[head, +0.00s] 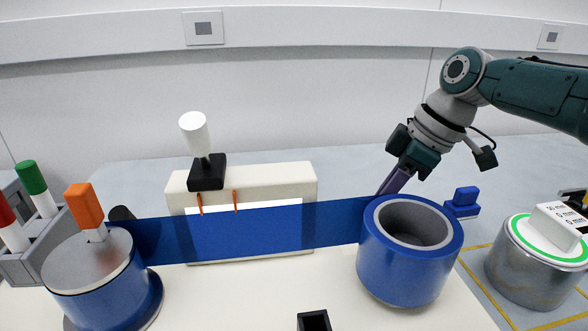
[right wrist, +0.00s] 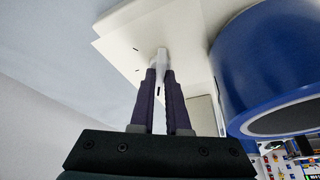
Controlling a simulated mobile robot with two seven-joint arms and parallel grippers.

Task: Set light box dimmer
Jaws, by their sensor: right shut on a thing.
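The light box (head: 178,183) is a cream housing with a bright panel, partly covered by a blue film strip (head: 250,232). My right gripper (head: 384,191) reaches down behind the blue roll (head: 408,270) at the right; its fingertips are largely hidden in the head view. In the right wrist view, my right gripper (right wrist: 160,72) is shut on a small pale knob (right wrist: 162,56), which I take to be the dimmer. The knob stands on a white surface (right wrist: 135,40) with small dark marks beside it. Its exact setting cannot be read. My left gripper is out of view.
The blue roll (right wrist: 270,65) is close to the right of my fingers in the wrist view. A blue spool (head: 105,285) with an orange handle (head: 84,205) stands at left, near a grey rack (head: 50,240). A metal can (head: 530,275) stands at right.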

